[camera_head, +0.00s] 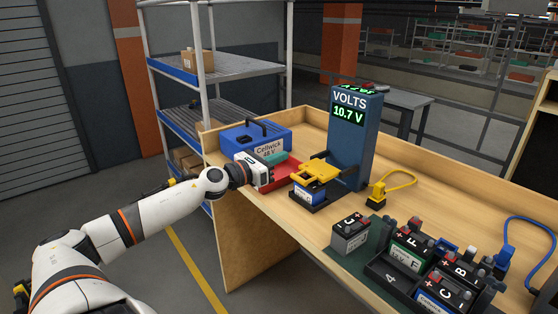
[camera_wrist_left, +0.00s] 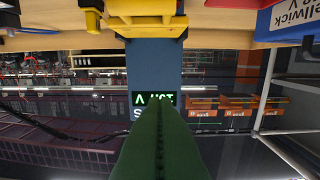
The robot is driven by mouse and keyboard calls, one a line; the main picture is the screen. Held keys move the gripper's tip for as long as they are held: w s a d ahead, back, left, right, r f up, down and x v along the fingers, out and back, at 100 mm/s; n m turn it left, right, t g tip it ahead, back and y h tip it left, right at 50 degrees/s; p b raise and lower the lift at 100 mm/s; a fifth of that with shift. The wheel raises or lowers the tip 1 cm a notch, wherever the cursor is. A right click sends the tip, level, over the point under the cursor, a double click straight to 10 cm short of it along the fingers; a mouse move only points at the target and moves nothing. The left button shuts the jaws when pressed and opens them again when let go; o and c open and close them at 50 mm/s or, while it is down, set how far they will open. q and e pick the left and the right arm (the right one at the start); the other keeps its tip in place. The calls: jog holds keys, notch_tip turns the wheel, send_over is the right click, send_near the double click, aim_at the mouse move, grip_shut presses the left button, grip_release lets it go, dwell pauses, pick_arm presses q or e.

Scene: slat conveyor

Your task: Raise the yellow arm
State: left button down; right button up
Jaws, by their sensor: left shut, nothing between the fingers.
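The yellow arm (camera_head: 316,172) lies about level over a blue-and-white battery (camera_head: 308,195) in a dark cradle, in front of the blue voltmeter post (camera_head: 354,150). The post's display (camera_head: 348,112) reads 10.7 V. Yellow parts (camera_wrist_left: 147,22) also show at the top of the left wrist view, in front of the post. My left gripper (camera_head: 276,158) is shut and empty, to the left of the yellow arm and apart from it. Its green fingers (camera_wrist_left: 158,145) fill the lower middle of the wrist view. My right gripper is not in view.
A blue Cellwick case (camera_head: 240,137) and a red tray (camera_head: 288,177) lie by my left gripper. A yellow cable plug (camera_head: 377,195) is right of the post. A grey battery (camera_head: 350,236) and a dark rack (camera_head: 387,277) of batteries stand at the front right.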

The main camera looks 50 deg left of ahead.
pick_arm(q)
jog(key=s+f+b, duration=0.3)
jog(key=f, duration=0.4)
jog(key=s+f+b, duration=0.3)
jog(key=s+f, duration=0.1)
jog(key=f, duration=0.4)
jog(key=shift+s+a+f+b, duration=0.2)
jog(key=shift+s+f+b, duration=0.05)
jog(key=shift+f+b, duration=0.05)
jog(key=w, duration=0.3)
jog(key=w+p, duration=0.1)
jog(key=w, duration=0.6)
jog(key=shift+d+r, duration=0.35)
jog(key=shift+r, duration=0.05)
jog(key=shift+w+r+p, duration=0.15)
jog(key=shift+r+p, duration=0.35)
jog(key=shift+r, duration=0.1)
jog(key=shift+w+r+p, duration=0.15)
jog(key=shift+r+p, duration=0.3)
jog(key=shift+r, duration=0.15)
jog(key=shift+d+r, duration=0.1)
jog(key=shift+r, duration=0.6)
